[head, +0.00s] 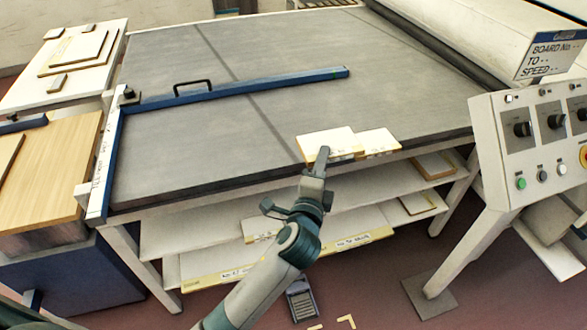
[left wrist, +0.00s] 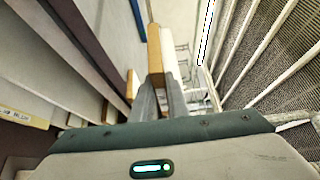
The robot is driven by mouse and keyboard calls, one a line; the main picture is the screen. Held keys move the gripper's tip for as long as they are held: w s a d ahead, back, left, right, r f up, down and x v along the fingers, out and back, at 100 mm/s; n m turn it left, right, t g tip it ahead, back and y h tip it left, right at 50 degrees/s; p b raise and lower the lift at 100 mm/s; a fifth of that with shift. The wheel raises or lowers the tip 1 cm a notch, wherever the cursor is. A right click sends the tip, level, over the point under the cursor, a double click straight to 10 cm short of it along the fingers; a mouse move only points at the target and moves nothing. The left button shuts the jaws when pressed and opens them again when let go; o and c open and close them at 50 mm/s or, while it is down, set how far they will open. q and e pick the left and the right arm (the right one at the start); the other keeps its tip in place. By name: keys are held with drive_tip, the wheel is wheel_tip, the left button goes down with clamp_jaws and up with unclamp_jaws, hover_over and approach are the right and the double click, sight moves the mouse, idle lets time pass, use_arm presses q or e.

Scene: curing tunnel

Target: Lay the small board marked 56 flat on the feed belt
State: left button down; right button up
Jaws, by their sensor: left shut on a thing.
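My left gripper (head: 322,158) is shut on a small pale board (head: 334,140) at the front edge of the grey feed belt (head: 270,120). In the left wrist view the fingers (left wrist: 160,98) pinch the board (left wrist: 155,48), which shows a tan edge and a white side. A second pale board (head: 380,141) shows just right of it in the head view. I cannot read a 56 on either board, nor tell whether the held one touches the belt. My right gripper is not in view.
A blue bar with a handle (head: 250,86) lies across the belt. Shelves with boards (head: 350,240) are below the front edge. A control panel (head: 535,140) stands at right, and a side table with boards (head: 60,75) at far left. The belt's middle is clear.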

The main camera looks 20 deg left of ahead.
use_arm(q)
drive_tip(key=w+a+f, duration=0.1)
drive_tip(key=a, duration=0.1)
drive_tip(key=a+f, duration=0.2)
drive_tip(key=a, duration=0.1)
drive_tip(key=w+a+f+p, duration=0.1)
drive_tip(key=a+f, duration=0.1)
drive_tip(key=a, duration=0.1)
drive_tip(key=shift+w+a+f, duration=0.1)
drive_tip(key=shift+w+a, duration=0.15)
drive_tip(key=shift+w, duration=0.05)
drive_tip(key=shift+f, duration=2)
drive_tip(key=shift+f, duration=0.2)
drive_tip(key=c, duration=1.7)
unclamp_jaws()
drive_tip(key=shift+c, duration=0.2)
drive_tip(key=shift+r, duration=0.1)
